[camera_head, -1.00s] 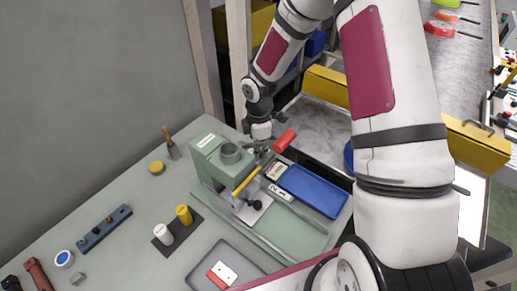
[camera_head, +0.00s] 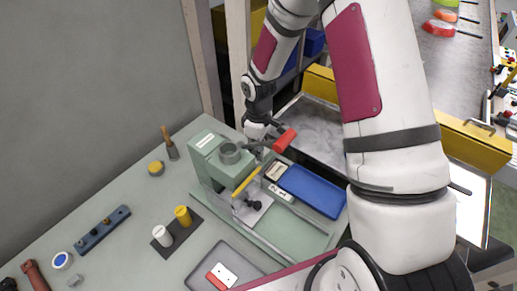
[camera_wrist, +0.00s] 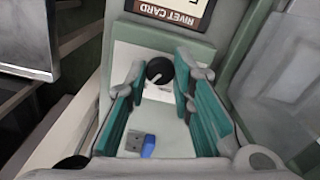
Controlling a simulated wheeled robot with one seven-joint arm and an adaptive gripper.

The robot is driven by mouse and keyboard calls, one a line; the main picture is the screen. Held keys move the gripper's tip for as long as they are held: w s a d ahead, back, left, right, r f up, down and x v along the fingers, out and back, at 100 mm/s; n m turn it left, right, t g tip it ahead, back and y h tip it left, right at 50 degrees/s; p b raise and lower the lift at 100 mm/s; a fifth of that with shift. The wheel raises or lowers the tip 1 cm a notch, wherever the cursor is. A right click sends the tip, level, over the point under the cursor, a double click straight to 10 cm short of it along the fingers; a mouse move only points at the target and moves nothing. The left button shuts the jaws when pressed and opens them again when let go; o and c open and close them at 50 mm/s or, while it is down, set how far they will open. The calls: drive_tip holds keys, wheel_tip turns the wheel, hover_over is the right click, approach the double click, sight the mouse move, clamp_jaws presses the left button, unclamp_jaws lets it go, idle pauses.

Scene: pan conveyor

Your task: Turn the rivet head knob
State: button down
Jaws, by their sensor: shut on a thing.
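The rivet head knob (camera_wrist: 159,71) is a round black dial with a white pointer line, seen in the wrist view on a pale plate. My gripper (camera_wrist: 160,78) has its teal-padded fingers on either side of it, shut on the knob. In the head view my gripper (camera_head: 260,146) is at the right side of the green press (camera_head: 208,160). The knob cannot be made out there, as my gripper covers that spot. The rivet card (camera_wrist: 172,12) lies just above the knob in the wrist view.
A blue tray (camera_head: 312,190) lies right of the press, and a yellow lever (camera_head: 246,181) is at its front. A red handle (camera_head: 285,140) is close to my gripper. A blue-and-grey piece (camera_wrist: 146,145) shows between my fingers. White and yellow cylinders stand at left.

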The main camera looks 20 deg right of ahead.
idle(0.4)
drive_tip(key=c, duration=1.4)
unclamp_jaws()
drive_tip(key=shift+o, duration=0.2)
wheel_tip(320, 180, up, 12)
